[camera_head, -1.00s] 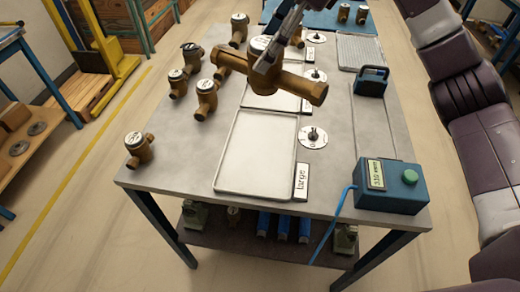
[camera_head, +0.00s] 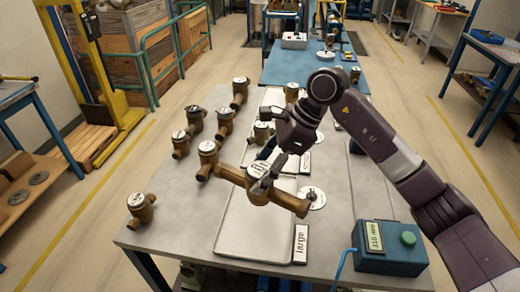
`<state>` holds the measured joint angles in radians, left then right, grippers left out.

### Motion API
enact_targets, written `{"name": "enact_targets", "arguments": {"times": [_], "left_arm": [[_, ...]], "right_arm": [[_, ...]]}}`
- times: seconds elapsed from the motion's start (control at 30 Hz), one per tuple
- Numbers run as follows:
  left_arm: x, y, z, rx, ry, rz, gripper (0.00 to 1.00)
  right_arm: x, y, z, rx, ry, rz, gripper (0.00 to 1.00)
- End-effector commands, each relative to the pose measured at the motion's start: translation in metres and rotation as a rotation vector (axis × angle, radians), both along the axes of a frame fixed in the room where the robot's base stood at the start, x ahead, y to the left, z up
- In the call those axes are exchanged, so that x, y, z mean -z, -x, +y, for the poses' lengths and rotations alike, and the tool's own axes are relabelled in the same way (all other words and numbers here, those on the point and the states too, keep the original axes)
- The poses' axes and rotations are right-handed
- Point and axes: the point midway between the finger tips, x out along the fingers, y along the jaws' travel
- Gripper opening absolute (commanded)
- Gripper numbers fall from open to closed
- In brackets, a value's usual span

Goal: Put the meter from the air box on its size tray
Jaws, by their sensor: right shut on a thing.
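My right gripper (camera_head: 266,176) is shut on a large brass meter (camera_head: 289,203) with a white dial. It holds the meter by its middle, the pipe lying roughly crosswise. In the head view the meter appears over the upper part of a pale tray (camera_head: 256,237); I cannot tell how high above it. A label reading "large" (camera_head: 301,243) stands at this tray's right edge. A teal box (camera_head: 390,252) with a display and a green button is at the table's right front. My left gripper is not in view.
Several brass meters stand along the table's left side, including one near the front left (camera_head: 140,208) and one by the held meter (camera_head: 207,158). A round white plate (camera_head: 313,200) lies right of the tray. A blue table (camera_head: 290,68) stands behind.

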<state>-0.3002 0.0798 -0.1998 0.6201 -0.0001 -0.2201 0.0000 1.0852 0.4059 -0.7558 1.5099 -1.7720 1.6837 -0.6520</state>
Motion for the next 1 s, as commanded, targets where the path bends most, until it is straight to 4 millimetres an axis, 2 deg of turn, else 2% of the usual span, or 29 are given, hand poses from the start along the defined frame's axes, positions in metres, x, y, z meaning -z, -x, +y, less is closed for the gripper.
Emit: {"name": "enact_targets", "arguments": {"times": [0.33,0.6,1.0], "left_arm": [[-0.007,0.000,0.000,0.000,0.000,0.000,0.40],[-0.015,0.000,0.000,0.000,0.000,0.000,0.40],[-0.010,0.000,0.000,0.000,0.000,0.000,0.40]], "right_arm": [[0.018,-0.001,0.002,-0.001,-0.008,-0.005,0.00],[0.048,-0.001,0.002,-0.001,-0.008,-0.006,0.00],[0.054,-0.002,0.002,-0.001,-0.008,-0.008,0.00]]}}
